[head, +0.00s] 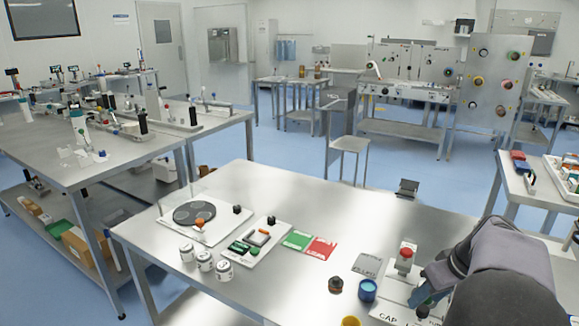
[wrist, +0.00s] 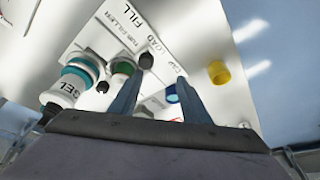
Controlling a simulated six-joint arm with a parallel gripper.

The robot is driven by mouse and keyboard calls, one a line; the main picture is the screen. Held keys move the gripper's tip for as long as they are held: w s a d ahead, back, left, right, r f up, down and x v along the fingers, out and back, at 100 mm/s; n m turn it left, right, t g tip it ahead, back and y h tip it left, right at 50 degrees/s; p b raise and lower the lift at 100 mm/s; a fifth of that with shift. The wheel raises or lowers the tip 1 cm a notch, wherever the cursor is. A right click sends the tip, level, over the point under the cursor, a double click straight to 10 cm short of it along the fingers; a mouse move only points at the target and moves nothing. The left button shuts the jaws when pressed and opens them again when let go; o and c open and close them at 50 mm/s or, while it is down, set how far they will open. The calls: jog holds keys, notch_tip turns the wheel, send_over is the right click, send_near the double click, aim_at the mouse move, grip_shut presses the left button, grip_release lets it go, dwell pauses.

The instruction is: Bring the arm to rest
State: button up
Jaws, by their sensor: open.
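My arm reaches in from the right edge of the head view, over the right end of the steel table (head: 290,200). My gripper (head: 428,290) is partly hidden there by my own arm links, above the white plate marked CAP (head: 388,312). In the wrist view my gripper (wrist: 160,88) has its two blue-grey fingers apart, with nothing held between them. Beyond the fingers is the white plate with FILL and LOAD lettering (wrist: 122,38).
A gel bottle (wrist: 62,88) stands left of the fingers. A yellow cup (wrist: 218,72) and a blue cup (head: 367,289) are near. A red-topped fixture (head: 405,257) stands by my gripper. White jars (head: 205,261) and a round dial (head: 194,214) are further left.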

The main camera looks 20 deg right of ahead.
jog(key=a+g+p, duration=0.2)
jog(key=a+p, duration=0.3)
jog(key=a, duration=1.2)
jog(key=s+a+g+p, duration=0.2)
jog(key=s+a+p, duration=0.3)
jog(key=s+a, duration=0.65)
notch_tip(320, 180, down, 15)
jog(key=w+a+b, duration=0.1)
jog(key=b, duration=1.3)
jog(key=shift+a, duration=0.2)
notch_tip(320, 180, up, 14)
jog(key=p, duration=1.3)
jog(key=shift+p, duration=0.4)
jog(key=shift+r, duration=0.1)
